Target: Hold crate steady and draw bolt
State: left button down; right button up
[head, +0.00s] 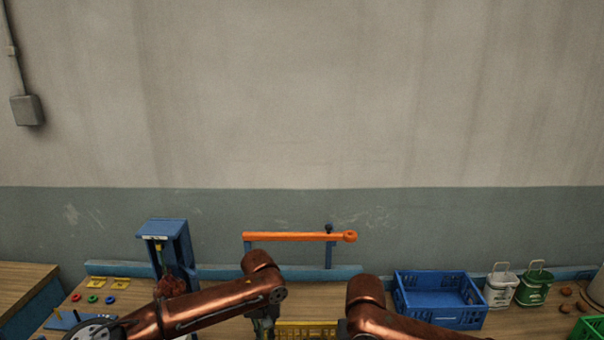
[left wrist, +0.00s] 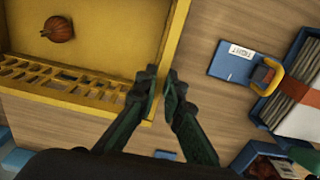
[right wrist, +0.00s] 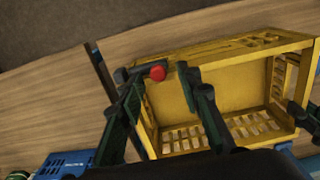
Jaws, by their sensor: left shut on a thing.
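The yellow crate (left wrist: 90,101) stands on the wooden bench; only its rim shows in the head view (head: 305,326), and it also shows in the right wrist view (right wrist: 205,85). My left gripper (left wrist: 161,80) is shut on the crate's side wall, one finger on each side. A red round knob (right wrist: 157,73), seemingly the bolt's end, is at a corner of the crate. My right gripper (right wrist: 157,72) is open, with its fingertips on either side of the knob and a gap at the right finger. The rest of the bolt is hidden. My right fingers are hidden in the head view.
A brown onion-like ball (left wrist: 58,29) lies in the crate. A blue crate (head: 438,298) and two tins stand at right. An orange bar (head: 300,237) on blue posts is behind. A blue stand (head: 165,235) and coloured rings are at left. A blue card (left wrist: 238,62) lies beside the crate.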

jog(key=shift+r, duration=3.5)
